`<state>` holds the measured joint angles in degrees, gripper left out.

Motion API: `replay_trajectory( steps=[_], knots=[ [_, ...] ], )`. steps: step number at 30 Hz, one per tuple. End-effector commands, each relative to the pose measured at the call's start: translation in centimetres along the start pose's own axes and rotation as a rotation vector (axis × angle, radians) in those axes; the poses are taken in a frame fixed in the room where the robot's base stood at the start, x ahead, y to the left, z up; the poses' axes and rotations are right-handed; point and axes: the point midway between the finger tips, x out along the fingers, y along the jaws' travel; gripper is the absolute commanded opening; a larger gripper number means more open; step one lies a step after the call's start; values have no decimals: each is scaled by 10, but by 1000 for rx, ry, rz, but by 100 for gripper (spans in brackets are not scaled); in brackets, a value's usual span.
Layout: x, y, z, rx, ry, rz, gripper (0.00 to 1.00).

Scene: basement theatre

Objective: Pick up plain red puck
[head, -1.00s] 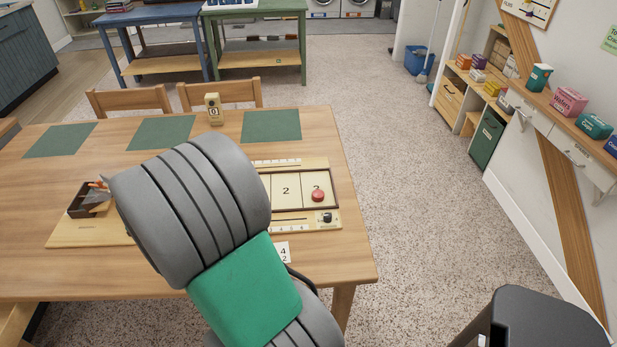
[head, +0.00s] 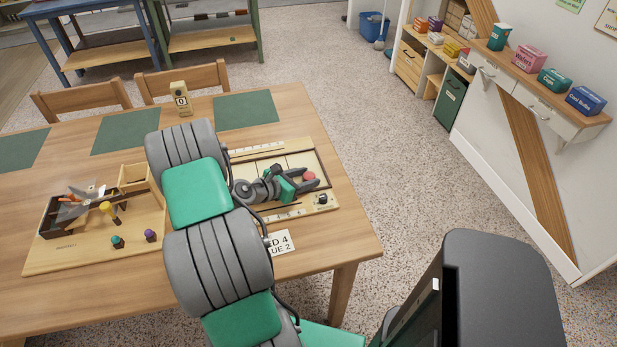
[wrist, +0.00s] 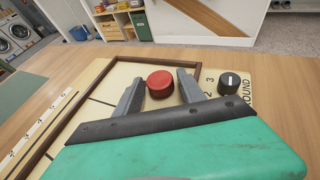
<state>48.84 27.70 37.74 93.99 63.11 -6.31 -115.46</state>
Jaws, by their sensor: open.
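The plain red puck (head: 309,176) lies on the cream game board (head: 270,154) at its right end. In the wrist view the puck (wrist: 160,84) is a short red cylinder just beyond and between my two fingertips. My gripper (head: 311,179) is open and low over the board, its fingers pointing toward the puck. In the wrist view my gripper (wrist: 158,86) shows one finger on each side of the puck, with gaps, so it is not gripped. My arm hides the left part of the board in the head view.
A black knob (wrist: 229,83) stands on the board's edge close to the right finger. A dark wooden rim (wrist: 108,78) borders the playing area. A wooden tray (head: 95,240) with small pegs lies left of my arm. A white card (head: 279,243) lies near the front edge.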

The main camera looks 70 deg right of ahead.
Motion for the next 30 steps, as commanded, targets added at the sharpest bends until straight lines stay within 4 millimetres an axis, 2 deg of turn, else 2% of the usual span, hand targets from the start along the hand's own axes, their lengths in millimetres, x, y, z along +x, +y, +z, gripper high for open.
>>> replay_trajectory(
  steps=[6, 23, 30],
  knots=[
    [2, 1, 0, 1, 0, 1, 47],
    [2, 1, 0, 1, 0, 1, 2],
    [1, 1, 0, 2, 0, 1, 0]
  ],
)
